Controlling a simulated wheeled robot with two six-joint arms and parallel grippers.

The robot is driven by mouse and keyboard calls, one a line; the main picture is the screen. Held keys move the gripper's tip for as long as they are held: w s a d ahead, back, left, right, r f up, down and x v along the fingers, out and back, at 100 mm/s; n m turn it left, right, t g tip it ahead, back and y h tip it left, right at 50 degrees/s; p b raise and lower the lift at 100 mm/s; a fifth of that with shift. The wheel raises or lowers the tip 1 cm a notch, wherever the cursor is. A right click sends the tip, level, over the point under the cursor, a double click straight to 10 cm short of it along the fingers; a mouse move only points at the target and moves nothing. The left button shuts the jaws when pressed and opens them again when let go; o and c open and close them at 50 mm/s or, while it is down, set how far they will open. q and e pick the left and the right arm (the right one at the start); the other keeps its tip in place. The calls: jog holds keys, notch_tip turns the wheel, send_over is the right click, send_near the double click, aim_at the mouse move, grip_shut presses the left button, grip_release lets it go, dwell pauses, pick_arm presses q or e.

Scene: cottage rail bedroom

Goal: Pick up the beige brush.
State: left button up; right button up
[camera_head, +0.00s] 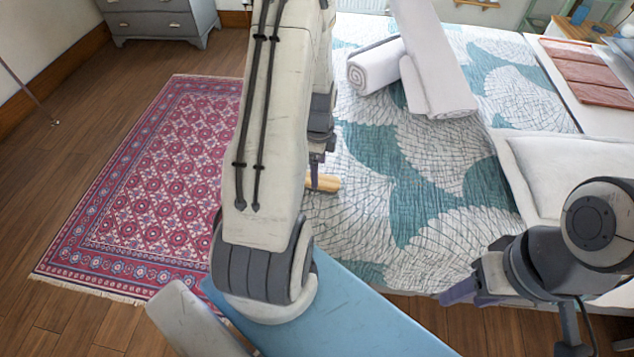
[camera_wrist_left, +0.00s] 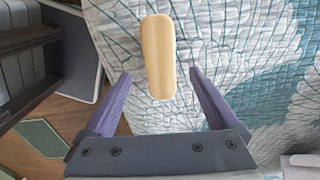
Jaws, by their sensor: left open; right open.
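The beige brush (camera_head: 324,182) lies on the patterned bed cover near its left edge, partly hidden behind my left arm in the head view. In the left wrist view the brush (camera_wrist_left: 158,56) is a long rounded beige shape, lying lengthwise ahead of the fingers. My left gripper (camera_wrist_left: 155,95) is open, with its purple fingers on either side of the brush's near end and a gap on both sides. I cannot tell its height above the bed. My right gripper (camera_head: 452,292) is at the lower right of the head view, away from the brush, and holds nothing visible.
The bed (camera_head: 440,190) has a teal and white cover. Rolled white towels (camera_head: 437,92) lie farther back, and a white pillow (camera_head: 575,170) lies at the right. A red rug (camera_head: 165,180) covers the floor left of the bed. A grey dresser (camera_head: 160,20) stands at the back left.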

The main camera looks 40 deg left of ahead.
pick_arm(q)
jog(key=f, duration=0.5)
jog(key=shift+a+f, duration=0.15)
jog(key=shift+a, duration=0.05)
grip_shut()
jog(key=shift+r, duration=0.5)
jog(key=r, duration=0.3)
jog(key=shift+w+d+r, duration=0.15)
jog(key=shift+d+r, duration=0.1)
jog(key=shift+r, duration=0.1)
jog(key=w+d+r, duration=0.5)
jog(key=d+r, duration=0.1)
jog(key=d, duration=0.3)
jog(key=shift+w+d+r, duration=0.2)
jog(key=shift+d, duration=0.15)
